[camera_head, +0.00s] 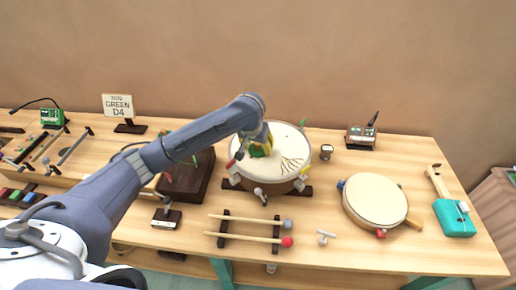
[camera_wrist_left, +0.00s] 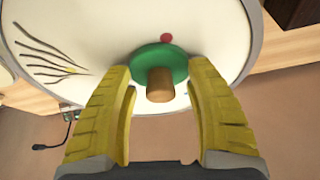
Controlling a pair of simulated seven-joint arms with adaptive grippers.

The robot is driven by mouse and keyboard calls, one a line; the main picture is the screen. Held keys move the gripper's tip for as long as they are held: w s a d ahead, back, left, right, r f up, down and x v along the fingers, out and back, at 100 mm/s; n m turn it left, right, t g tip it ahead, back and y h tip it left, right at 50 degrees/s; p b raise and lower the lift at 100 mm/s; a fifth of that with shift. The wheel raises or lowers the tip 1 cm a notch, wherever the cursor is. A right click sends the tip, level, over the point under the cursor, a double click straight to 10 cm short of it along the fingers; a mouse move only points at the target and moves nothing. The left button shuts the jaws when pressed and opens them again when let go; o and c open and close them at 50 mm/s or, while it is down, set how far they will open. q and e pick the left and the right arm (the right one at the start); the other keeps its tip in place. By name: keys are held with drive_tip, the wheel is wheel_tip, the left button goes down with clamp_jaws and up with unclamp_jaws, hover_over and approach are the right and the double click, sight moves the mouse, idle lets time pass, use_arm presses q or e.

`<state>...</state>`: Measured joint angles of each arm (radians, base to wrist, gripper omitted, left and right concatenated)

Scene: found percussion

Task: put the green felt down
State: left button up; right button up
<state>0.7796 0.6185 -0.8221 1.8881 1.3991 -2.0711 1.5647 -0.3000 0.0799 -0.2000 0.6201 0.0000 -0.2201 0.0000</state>
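The green felt (camera_wrist_left: 178,62) is a round green disc with a brown cork-like knob (camera_wrist_left: 159,86). It is over the pale head of the large drum (camera_wrist_left: 105,25) and appears to rest on it. In the head view the felt (camera_head: 257,152) shows under my left gripper (camera_head: 260,143), partly hidden by it. In the left wrist view the yellow fingers of my left gripper (camera_wrist_left: 161,75) are open on either side of the knob, with a visible gap on both sides. A small red dot (camera_wrist_left: 166,38) lies at the felt's far edge. My right gripper is not in view.
A sign (camera_head: 117,106) reads "GREEN D4". A smaller frame drum (camera_head: 375,201) lies to the right, with a teal block (camera_head: 455,218) beyond it. Two mallets (camera_head: 245,237) lie on a rack in front. Coloured clips stand around the large drum's rim. Bare table shows at front right.

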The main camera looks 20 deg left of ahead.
use_arm(q)
drive_tip(key=c, duration=0.4)
drive_tip(key=shift+o, duration=0.2)
drive_tip(key=shift+r, duration=0.1)
